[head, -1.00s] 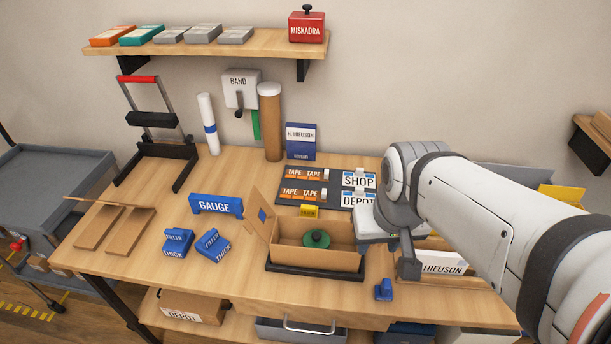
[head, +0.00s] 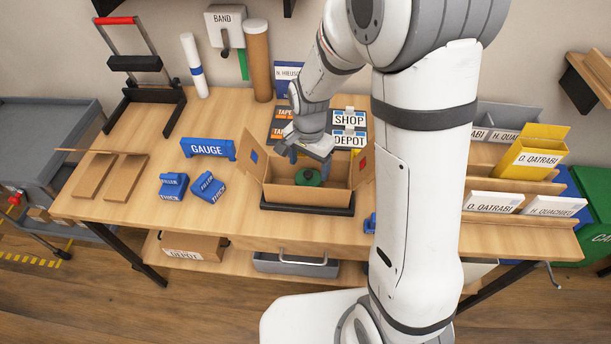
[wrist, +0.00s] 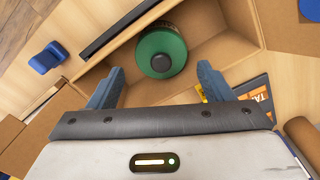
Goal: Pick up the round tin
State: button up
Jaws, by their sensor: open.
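The round tin (head: 309,177) is green with a dark knob on top. It stands inside an open cardboard box (head: 338,196) on the table. In the wrist view the tin (wrist: 161,52) is at the top centre, just beyond the fingertips, and the box walls surround it. My gripper (head: 308,153) is above the box, close over the tin. In the wrist view my gripper (wrist: 160,82) has its two blue fingers spread wide, with nothing between them. The tin is apart from both fingers.
The box's flaps stand open to the left and right. A blue GAUGE block (head: 208,149) and two blue filler blocks (head: 173,186) lie to the left. Tape and label trays (head: 348,129) are behind the box. A yellow box (head: 533,158) stands in the rack at right.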

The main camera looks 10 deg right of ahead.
aim_at(308, 181)
notch_tip(308, 181, down, 8)
jog(key=shift+a, duration=0.1)
dwell(0.4)
jog(key=shift+w, duration=0.1)
jog(key=c, duration=1)
jog(key=shift+o, duration=0.2)
jog(key=shift+r, duration=0.15)
